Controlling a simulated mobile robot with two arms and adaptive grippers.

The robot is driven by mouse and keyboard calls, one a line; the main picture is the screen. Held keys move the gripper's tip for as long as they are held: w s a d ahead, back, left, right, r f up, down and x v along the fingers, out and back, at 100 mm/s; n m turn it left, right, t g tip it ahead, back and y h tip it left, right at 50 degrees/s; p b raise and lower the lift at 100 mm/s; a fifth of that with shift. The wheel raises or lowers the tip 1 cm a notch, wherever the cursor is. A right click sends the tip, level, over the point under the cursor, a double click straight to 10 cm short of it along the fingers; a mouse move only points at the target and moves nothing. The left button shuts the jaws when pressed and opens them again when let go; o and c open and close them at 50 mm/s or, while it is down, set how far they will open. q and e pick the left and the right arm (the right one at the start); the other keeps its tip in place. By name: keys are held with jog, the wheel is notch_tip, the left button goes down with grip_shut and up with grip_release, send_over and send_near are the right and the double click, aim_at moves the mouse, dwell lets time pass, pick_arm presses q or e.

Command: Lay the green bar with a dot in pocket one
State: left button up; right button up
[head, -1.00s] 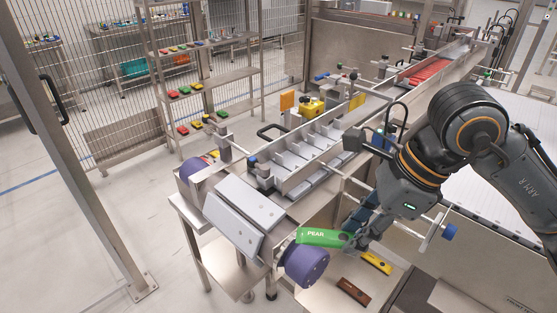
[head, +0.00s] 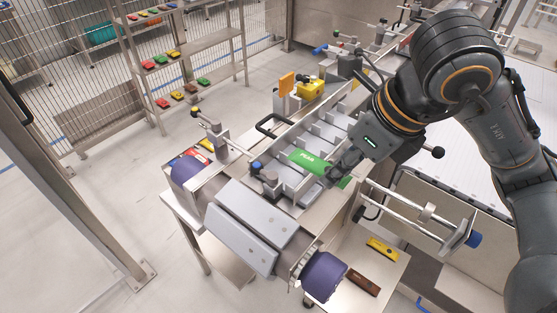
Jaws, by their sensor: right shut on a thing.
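The green bar (head: 307,160), with "PEAR" printed in white, is in my right gripper (head: 338,172). It is held over the near part of the row of metal pockets (head: 283,187), tilted in the picture with its left end farther away. I cannot tell from here whether it touches the dividers, and a dot on it is too small to make out. The pockets are parted by upright grey plates, and those I can see into look empty; the bar and gripper hide some of them. My left gripper is out of view.
A yellow bar (head: 383,248) and a brown bar (head: 364,283) lie on the low tray at the lower right. A grey slanted cover (head: 247,228) and purple rollers (head: 325,277) stand in front.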

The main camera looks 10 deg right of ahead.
jog(key=w+f+p, duration=0.1)
jog(key=w+f, duration=0.3)
jog(key=w+a+f+p, duration=0.1)
jog(key=w+f+p, duration=0.1)
jog(key=w+f, duration=0.2)
jog(key=w+a+f+p, duration=0.1)
jog(key=w+f+p, duration=0.1)
jog(key=w+f, duration=0.2)
jog(key=shift+w+f, duration=0.3)
jog(key=shift+w, duration=0.15)
jog(key=shift+f+b, duration=0.6)
jog(key=shift+f, duration=0.1)
jog(key=shift+r, duration=0.1)
jog(key=o, duration=1.1)
jog(key=shift+c, duration=0.2)
